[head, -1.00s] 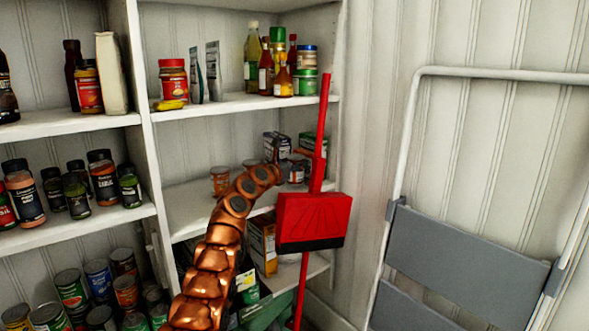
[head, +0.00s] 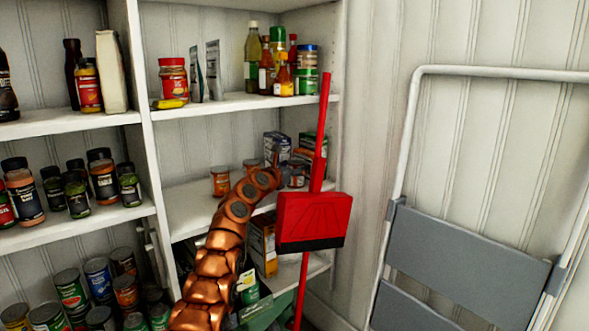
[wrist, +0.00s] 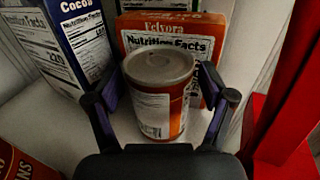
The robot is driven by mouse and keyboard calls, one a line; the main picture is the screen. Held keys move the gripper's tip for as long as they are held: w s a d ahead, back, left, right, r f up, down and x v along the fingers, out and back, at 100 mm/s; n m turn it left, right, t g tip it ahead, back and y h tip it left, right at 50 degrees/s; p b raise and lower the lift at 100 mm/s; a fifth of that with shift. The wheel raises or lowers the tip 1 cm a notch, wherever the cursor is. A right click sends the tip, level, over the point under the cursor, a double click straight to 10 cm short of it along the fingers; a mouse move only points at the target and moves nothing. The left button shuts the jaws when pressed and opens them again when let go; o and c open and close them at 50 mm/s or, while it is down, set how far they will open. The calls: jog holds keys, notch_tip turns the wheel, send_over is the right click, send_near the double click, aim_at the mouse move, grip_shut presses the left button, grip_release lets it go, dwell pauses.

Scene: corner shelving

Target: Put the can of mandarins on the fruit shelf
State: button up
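A can with a grey metal lid and an orange-red and white label (wrist: 158,98) stands upright between my gripper's fingers in the wrist view; its name is not readable. In the head view, a can (head: 296,176) shows at the end of my arm, on the middle shelf (head: 200,212) of the right bay, partly behind the red dustpan pole. My gripper (wrist: 158,84) is around the can, one dark finger on each side. The fingers look open, with slight gaps beside the can. The gripper is barely visible in the head view.
An orange Velvora box (wrist: 205,30) and a cocoa box (wrist: 68,38) stand behind the can. A red dustpan (head: 313,220) on a long pole stands close by on the right. Another can (head: 220,181) stands to the left on this shelf. Canned goods (head: 72,290) fill the lower left bay.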

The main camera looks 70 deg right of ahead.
jog(key=shift+r, duration=0.15)
jog(key=shift+v, duration=1)
jog(key=b+v, duration=0.2)
jog(key=v, duration=0.1)
jog(key=b+v, duration=0.2)
jog(key=b, duration=0.1)
jog(key=b+v, duration=0.2)
jog(key=b, duration=0.1)
jog(key=shift+w+a+f, duration=0.1)
jog(key=shift+a+f, duration=0.15)
jog(key=shift+b+v, duration=1.1)
jog(key=shift+b, duration=0.15)
jog(key=shift+a+r, duration=0.2)
jog(key=shift+r, duration=0.15)
